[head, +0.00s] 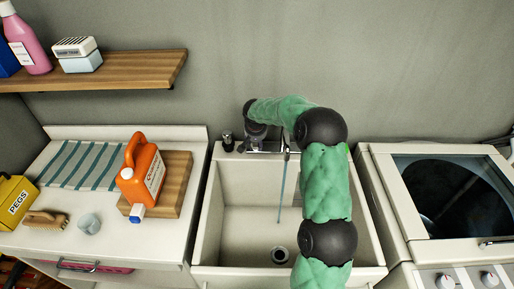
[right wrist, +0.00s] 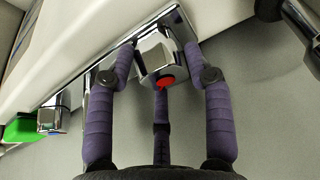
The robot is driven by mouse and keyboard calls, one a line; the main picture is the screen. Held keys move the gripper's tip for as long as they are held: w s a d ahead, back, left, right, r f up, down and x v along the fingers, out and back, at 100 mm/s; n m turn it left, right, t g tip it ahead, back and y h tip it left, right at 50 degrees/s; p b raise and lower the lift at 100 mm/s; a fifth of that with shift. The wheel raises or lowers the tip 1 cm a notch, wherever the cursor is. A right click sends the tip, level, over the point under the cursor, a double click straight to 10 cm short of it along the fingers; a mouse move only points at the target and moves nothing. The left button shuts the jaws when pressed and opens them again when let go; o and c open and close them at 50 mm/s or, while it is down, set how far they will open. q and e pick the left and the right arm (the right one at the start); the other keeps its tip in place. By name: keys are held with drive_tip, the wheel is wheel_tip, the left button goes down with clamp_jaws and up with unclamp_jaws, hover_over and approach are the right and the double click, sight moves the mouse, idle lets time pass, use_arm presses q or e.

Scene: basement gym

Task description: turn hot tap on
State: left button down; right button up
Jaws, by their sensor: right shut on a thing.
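The hot tap's chrome handle (right wrist: 155,55) with a red mark (right wrist: 165,82) is between the purple fingers of my right gripper (right wrist: 160,62) in the right wrist view. The fingers are shut on it from both sides, with a third finger below it in the picture. In the head view my right gripper (head: 252,138) is at the left end of the chrome tap fitting (head: 266,149) behind the sink, and it hides the handle. A thin bluish stream (head: 282,192) drops from the spout into the basin. My left gripper is not in view.
The white sink (head: 234,225) has a dark drain (head: 279,255). A small dark-topped item (head: 228,141) stands close left of my gripper. An orange jug (head: 140,172) stands on a wooden board (head: 176,178). A wooden shelf (head: 125,72) juts out at upper left.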

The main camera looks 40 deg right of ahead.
drive_tip(key=shift+w+a+m+b, duration=0.15)
drive_tip(key=shift+w+m+b, duration=0.1)
drive_tip(key=shift+m+b, duration=0.4)
drive_tip(key=shift+r, duration=0.2)
drive_tip(key=o, duration=1)
drive_tip(key=shift+c, duration=0.2)
drive_tip(key=shift+o, duration=0.5)
drive_tip(key=shift+w, duration=0.2)
drive_tip(key=shift+s, duration=0.2)
drive_tip(key=v, duration=1.1)
drive_tip(key=shift+a+r, duration=0.25)
drive_tip(key=shift+a, duration=0.05)
